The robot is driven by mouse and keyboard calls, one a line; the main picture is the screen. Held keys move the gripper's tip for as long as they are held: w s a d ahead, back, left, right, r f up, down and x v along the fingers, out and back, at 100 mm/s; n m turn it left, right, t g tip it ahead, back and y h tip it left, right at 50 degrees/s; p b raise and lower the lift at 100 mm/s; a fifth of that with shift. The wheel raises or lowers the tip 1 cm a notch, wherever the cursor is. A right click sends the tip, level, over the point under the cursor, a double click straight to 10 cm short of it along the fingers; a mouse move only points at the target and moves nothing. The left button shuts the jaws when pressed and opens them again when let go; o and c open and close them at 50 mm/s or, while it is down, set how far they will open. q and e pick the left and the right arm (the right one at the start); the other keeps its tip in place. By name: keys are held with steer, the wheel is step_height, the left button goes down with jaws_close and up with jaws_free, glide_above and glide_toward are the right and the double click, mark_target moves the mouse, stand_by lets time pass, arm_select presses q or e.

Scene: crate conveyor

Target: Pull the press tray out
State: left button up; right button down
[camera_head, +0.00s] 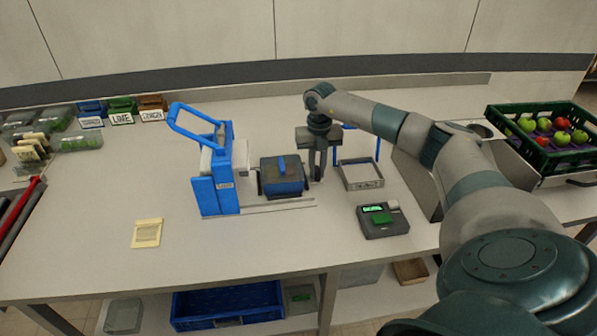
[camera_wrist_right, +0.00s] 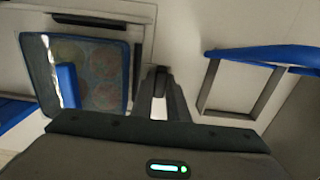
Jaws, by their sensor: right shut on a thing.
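The blue press (camera_head: 222,172) with its raised lever stands at the left middle of the table. The press tray (camera_head: 268,187), a dark square tray with a blue piece on it, lies on rails just right of the press. In the right wrist view the tray (camera_wrist_right: 105,108) shows at the left, with round shapes inside. My right gripper (camera_head: 317,178) points down at the tray's right side. In the right wrist view its fingers (camera_wrist_right: 160,98) are shut on the tray's handle, which they mostly hide. My left gripper is not in view.
A metal-framed tray with a blue handle (camera_head: 361,175) stands just right of my gripper. A small scale (camera_head: 382,221) is in front of it. A green crate of fruit (camera_head: 505,128) is at far right. A yellow pad (camera_head: 147,233) lies front left; the table around it is clear.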

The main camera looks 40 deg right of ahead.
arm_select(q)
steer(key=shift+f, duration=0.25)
arm_select(e)
steer(key=shift+s+d, duration=0.45)
steer(key=shift+d, duration=0.4)
steer(key=c, duration=2)
jaws_free()
steer(key=shift+s+d, duration=0.1)
steer(key=shift+r, duration=0.1)
